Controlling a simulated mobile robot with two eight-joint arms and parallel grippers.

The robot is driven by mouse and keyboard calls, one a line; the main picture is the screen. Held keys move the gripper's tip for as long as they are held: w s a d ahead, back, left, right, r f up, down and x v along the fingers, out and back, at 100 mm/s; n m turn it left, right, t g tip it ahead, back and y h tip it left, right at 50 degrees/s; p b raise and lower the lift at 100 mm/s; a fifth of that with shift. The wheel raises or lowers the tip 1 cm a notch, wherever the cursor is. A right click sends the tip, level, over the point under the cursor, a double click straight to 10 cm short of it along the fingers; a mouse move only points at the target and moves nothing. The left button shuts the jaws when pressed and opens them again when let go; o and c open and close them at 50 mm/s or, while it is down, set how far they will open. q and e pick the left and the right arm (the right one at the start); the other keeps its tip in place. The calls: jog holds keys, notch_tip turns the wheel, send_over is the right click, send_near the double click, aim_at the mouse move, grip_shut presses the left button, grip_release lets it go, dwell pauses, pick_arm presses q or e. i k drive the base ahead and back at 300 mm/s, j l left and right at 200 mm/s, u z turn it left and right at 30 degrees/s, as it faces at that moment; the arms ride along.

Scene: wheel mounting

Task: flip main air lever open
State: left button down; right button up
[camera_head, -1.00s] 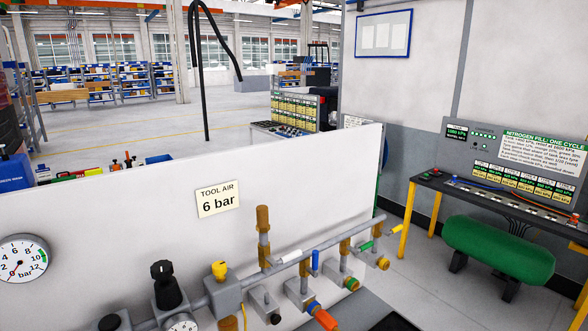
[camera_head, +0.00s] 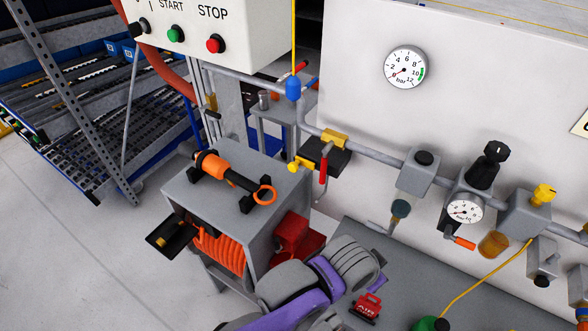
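A brass valve (camera_head: 334,138) sits on the grey air pipe in the middle of the view, in front of a dark block. Its red-handled lever (camera_head: 323,168) hangs down, roughly across the pipe. No label naming the lever can be read. A purple and grey arm of mine (camera_head: 330,275) is at bottom centre, below the valve and apart from the lever. No fingertips of either gripper show.
A grey cart (camera_head: 240,150) carries an orange and black tool (camera_head: 225,172). A START/STOP box (camera_head: 222,25) is above it. A pressure gauge (camera_head: 405,67) is on the white panel. A regulator (camera_head: 466,185) is further right. A red piece marked AIR (camera_head: 367,307) is near my arm.

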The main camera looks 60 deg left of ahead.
aim_at(325, 159)
jog(key=u, duration=1.75)
